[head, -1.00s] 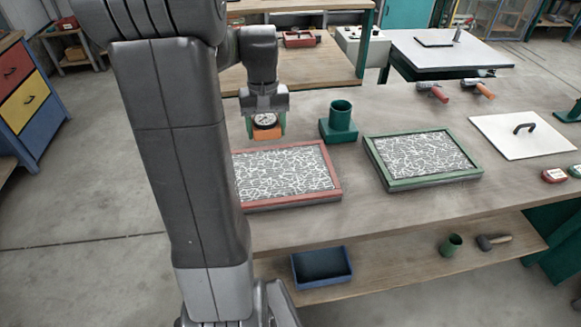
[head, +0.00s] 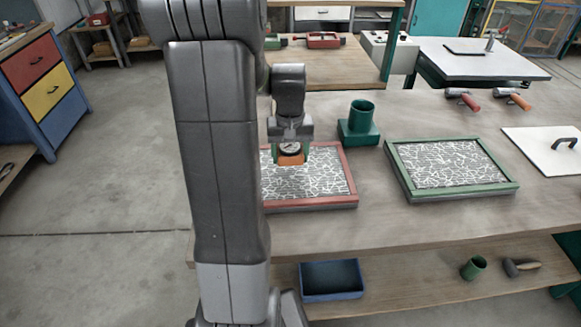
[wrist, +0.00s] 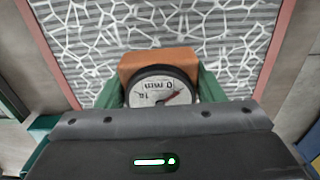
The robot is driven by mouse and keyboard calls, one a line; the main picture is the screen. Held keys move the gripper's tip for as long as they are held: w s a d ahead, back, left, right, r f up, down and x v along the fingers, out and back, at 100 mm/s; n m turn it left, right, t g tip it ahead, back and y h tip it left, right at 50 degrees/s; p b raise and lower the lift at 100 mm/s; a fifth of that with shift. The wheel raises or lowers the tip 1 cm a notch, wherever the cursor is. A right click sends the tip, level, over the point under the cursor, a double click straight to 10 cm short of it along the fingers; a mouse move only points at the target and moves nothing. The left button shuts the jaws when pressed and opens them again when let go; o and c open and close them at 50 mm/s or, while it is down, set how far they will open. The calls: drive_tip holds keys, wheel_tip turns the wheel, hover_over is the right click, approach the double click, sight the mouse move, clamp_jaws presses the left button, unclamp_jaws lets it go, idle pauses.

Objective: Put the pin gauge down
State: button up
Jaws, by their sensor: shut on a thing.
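The pin gauge (head: 290,158) is an orange block with a round white dial. My gripper (head: 291,152) is shut on it and holds it over the red-framed fibre panel (head: 352,178). In the wrist view the gauge's dial (wrist: 160,92) faces the camera between the green fingers of my gripper (wrist: 161,90), with its orange body (wrist: 158,58) toward the panel's white fibre web. I cannot tell whether the gauge's underside touches the web. My arm hides the left part of the panel in the head view.
A green-framed fibre panel (head: 398,182) lies to the right on the bench. A green cup on a block (head: 360,126) stands behind, between the panels. A white board with a handle (head: 540,150) lies at the far right. A blue bin (head: 331,280) sits on the lower shelf.

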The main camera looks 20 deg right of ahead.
sight(290, 175)
drive_tip(key=shift+f, duration=2.2)
drive_tip(key=shift+f, duration=0.2)
drive_tip(key=o, duration=1.1)
drive_tip(key=shift+r, duration=0.1)
wheel_tip(290, 175, up, 12)
drive_tip(key=shift+r, duration=0.15)
drive_tip(key=shift+o, duration=0.6)
